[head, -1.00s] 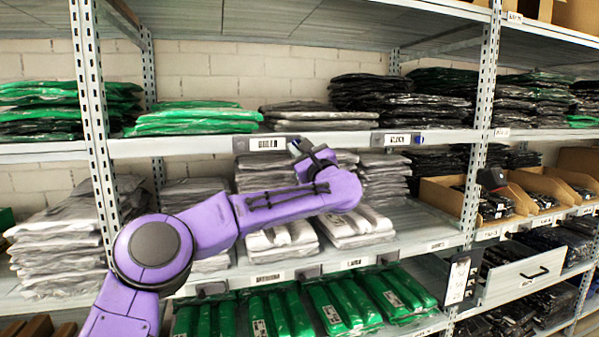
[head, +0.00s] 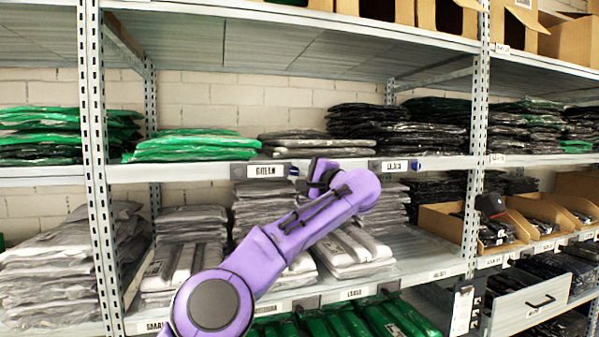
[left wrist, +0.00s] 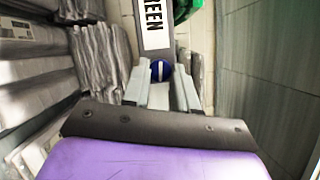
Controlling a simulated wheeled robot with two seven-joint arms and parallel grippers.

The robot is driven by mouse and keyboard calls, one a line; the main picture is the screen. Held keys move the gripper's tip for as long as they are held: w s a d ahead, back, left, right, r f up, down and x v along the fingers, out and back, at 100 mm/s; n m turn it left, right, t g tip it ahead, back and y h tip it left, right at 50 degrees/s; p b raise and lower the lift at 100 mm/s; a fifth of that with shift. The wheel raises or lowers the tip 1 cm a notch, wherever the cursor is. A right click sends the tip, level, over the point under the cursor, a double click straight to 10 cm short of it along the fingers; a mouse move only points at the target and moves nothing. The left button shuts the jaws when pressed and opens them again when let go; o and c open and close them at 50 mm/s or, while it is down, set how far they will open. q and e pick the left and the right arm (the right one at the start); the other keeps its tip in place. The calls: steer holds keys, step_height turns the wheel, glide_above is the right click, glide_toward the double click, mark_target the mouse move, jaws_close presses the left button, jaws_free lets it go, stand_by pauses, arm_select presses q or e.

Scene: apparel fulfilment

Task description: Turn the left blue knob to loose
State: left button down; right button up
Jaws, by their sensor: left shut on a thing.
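The left blue knob (left wrist: 160,70) shows in the left wrist view, at the end of a label reading GREEN (left wrist: 153,24). A pale line on its face runs along the label's length. My left gripper (left wrist: 161,84) has a finger on each side of the knob and is shut on it. In the head view the left gripper (head: 318,178) is at the shelf edge, just right of the GREEN label (head: 268,170). Another blue knob (head: 417,167) sits farther right, beside a second label (head: 395,166). My right gripper is not in view.
The shelf board (head: 210,170) carries green bags (head: 190,146) and black bags (head: 400,125) above the knobs. Grey bag stacks (head: 190,235) fill the shelf below. A slotted metal upright (head: 95,170) stands left of my arm, and another (head: 478,150) to the right.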

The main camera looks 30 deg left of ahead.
arm_select(q)
steer(key=shift+n, duration=0.5)
steer(key=shift+h, duration=0.3)
steer(key=c, duration=0.9)
jaws_free()
steer(key=b+v, duration=0.3)
steer(key=v, duration=0.7)
steer(key=shift+d+b, duration=0.3)
steer(key=shift+d, duration=0.05)
